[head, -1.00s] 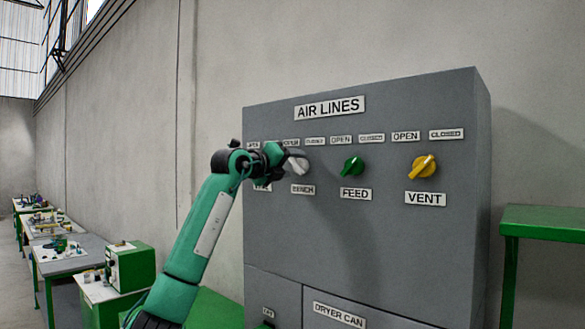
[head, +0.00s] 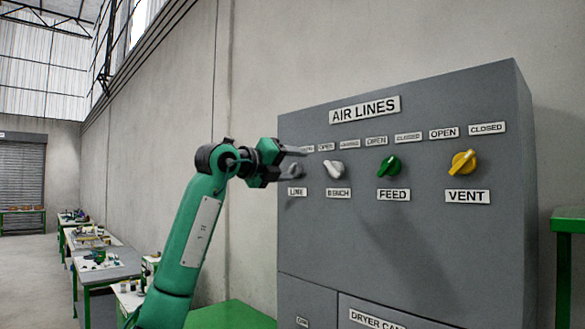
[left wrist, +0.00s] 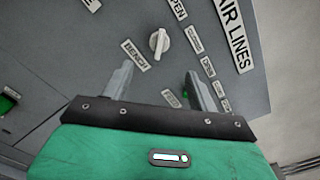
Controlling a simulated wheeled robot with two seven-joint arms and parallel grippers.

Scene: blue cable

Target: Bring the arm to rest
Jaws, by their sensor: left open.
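My left gripper (head: 298,161) is open and empty in front of the grey AIR LINES panel (head: 400,245), near the LINE position at its left. A grey LINE knob (head: 291,171) shows partly below the fingers. The white BENCH knob (head: 335,169) is just right of the fingertips, clear of them. The green FEED knob (head: 390,165) and yellow VENT knob (head: 463,162) are further right, both tilted. In the left wrist view the white knob (left wrist: 160,42) lies beyond the open fingers (left wrist: 157,85), apart from them. My right gripper is not in view.
Workbenches (head: 105,268) with small items line the wall at the left. A green surface (head: 232,316) is below my arm. A green stand (head: 570,226) is at the right edge.

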